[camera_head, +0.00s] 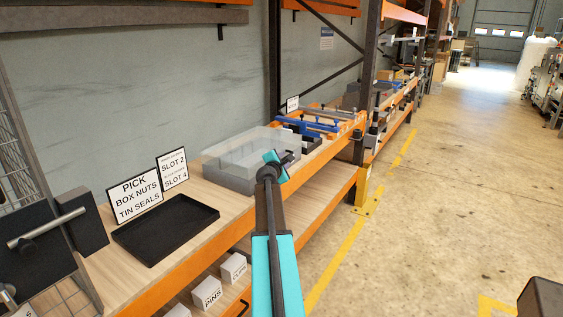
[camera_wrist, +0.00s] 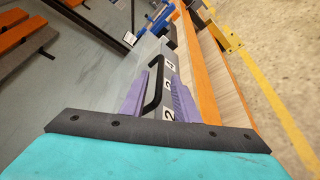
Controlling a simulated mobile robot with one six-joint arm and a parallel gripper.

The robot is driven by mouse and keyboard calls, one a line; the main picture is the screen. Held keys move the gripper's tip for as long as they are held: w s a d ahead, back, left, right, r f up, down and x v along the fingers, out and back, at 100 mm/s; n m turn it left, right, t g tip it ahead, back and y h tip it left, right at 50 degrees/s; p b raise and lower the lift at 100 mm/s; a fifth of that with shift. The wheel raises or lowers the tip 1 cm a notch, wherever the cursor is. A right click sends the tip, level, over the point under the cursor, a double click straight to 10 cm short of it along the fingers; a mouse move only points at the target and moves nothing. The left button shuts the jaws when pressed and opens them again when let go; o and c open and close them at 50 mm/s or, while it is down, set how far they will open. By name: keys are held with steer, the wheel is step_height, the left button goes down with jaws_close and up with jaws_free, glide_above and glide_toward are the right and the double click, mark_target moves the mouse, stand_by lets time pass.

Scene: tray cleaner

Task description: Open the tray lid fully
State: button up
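The grey tray box (camera_head: 228,180) sits on the wooden shelf, with a pale, see-through upper part that looks like its lid (camera_head: 238,142). The lid appears to be down, though its edges are hard to make out. My gripper (camera_head: 279,158) is at the box's right side in the head view. In the wrist view, the purple fingers of my gripper (camera_wrist: 160,88) stand apart, with a black loop handle (camera_wrist: 155,84) between them. Number labels (camera_wrist: 168,84) run beside the handle. Whether the fingers touch the handle cannot be told.
A black shallow tray (camera_head: 166,229) and a sign reading PICK BOX NUTS TIN SEALS (camera_head: 136,200) are left of the box. Blue clamp-like tools (camera_head: 308,124) lie beyond it. An orange shelf edge (camera_head: 222,218) runs along the front.

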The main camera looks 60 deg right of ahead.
steer(key=shift+x, duration=2.25)
jaws_close()
